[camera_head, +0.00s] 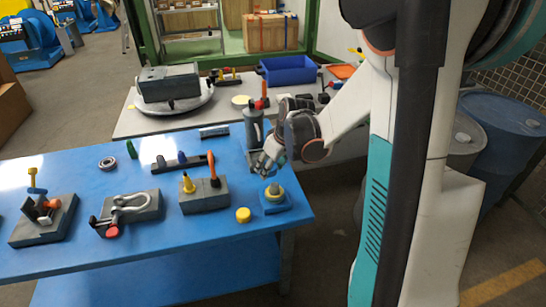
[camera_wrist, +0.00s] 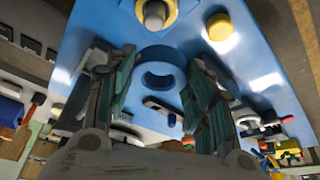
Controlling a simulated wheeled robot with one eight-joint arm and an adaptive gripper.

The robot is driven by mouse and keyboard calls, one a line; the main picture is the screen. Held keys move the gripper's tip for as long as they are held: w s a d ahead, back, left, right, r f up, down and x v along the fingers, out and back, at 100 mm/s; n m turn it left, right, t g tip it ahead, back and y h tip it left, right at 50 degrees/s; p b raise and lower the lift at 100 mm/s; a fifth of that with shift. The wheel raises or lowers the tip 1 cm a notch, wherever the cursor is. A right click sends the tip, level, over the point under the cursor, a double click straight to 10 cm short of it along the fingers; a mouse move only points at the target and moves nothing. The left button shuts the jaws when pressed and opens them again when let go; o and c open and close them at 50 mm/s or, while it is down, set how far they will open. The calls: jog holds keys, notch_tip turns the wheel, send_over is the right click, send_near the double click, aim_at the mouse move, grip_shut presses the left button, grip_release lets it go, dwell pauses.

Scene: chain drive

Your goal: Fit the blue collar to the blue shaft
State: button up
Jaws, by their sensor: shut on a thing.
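My gripper (camera_head: 266,163) is above the blue table's right end, fingers pointing down. In the wrist view my gripper (camera_wrist: 160,82) is shut on the blue collar (camera_wrist: 160,54), a thick ring whose round hole shows between the fingers. In the head view the fingers largely hide the collar.
A yellow cap (camera_head: 243,215) lies left of the stand. A grey block (camera_head: 204,196) with yellow and orange pegs stands further left. A grey canister (camera_head: 253,128) stands behind my gripper. Clear blue table (camera_head: 170,228) lies along the front.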

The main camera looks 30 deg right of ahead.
aim_at(277, 186)
jog(key=shift+d+r, duration=0.35)
jog(key=shift+d, duration=0.55)
jog(key=shift+s+d, duration=0.1)
jog(key=shift+s, duration=0.15)
jog(key=shift+s+f, duration=0.1)
jog(key=shift+f, duration=0.05)
jog(key=shift+f+b, duration=2.4)
jog(key=shift+f, duration=0.4)
jog(key=shift+f+b, duration=2.25)
jog(key=shift+f, duration=0.2)
jog(key=o, duration=1.5)
jog(key=shift+c, duration=0.2)
